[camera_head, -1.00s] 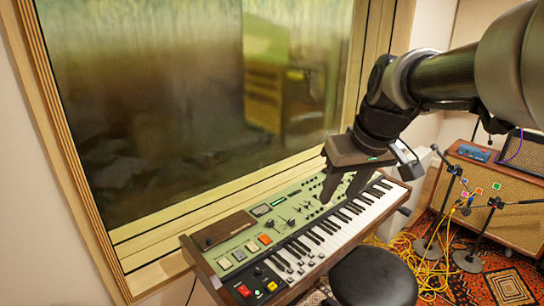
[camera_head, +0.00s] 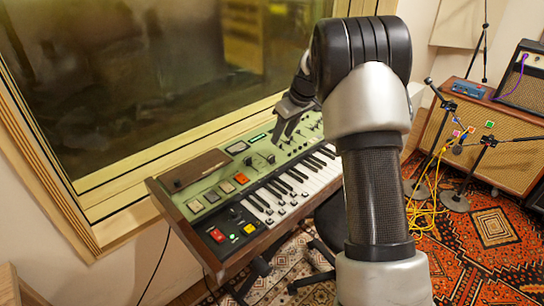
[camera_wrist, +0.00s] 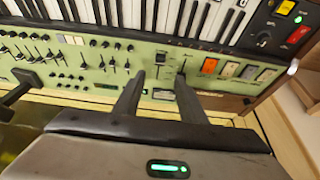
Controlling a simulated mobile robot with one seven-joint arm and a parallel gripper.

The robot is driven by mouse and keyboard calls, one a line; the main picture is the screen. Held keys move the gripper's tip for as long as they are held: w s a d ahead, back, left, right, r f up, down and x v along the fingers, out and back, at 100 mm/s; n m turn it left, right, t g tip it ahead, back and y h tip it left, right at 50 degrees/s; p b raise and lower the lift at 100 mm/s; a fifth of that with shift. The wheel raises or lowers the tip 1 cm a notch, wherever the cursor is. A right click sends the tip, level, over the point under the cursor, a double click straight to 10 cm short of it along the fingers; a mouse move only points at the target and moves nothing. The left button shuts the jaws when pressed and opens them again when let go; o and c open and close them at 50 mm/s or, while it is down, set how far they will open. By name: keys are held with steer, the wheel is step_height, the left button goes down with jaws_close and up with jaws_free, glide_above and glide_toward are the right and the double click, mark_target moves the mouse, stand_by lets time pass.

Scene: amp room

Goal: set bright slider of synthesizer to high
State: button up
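The synthesizer (camera_head: 243,182) has a green panel behind its white and black keys and wooden sides. In the head view my gripper (camera_head: 283,138) points down over the middle of the panel. In the wrist view the gripper (camera_wrist: 160,77) has its two fingers apart with nothing seen between them. Two larger black sliders, a left one (camera_wrist: 161,57) and a right one (camera_wrist: 184,66), sit just beyond the fingertips; the right finger partly covers the right one. Whether the fingers touch them is unclear. Rows of smaller sliders (camera_wrist: 105,62) lie to the left. Labels are too small to read.
A window (camera_head: 150,90) with a wooden frame stands close behind the synthesizer. A dark stool is partly hidden by my arm. At right are microphone stands, yellow cables (camera_head: 425,205) and an amplifier (camera_head: 520,130) on a patterned rug.

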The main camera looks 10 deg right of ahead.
mark_target(272, 157)
steer(key=b+x, duration=0.1)
steer(key=x, duration=1.1)
jaws_close()
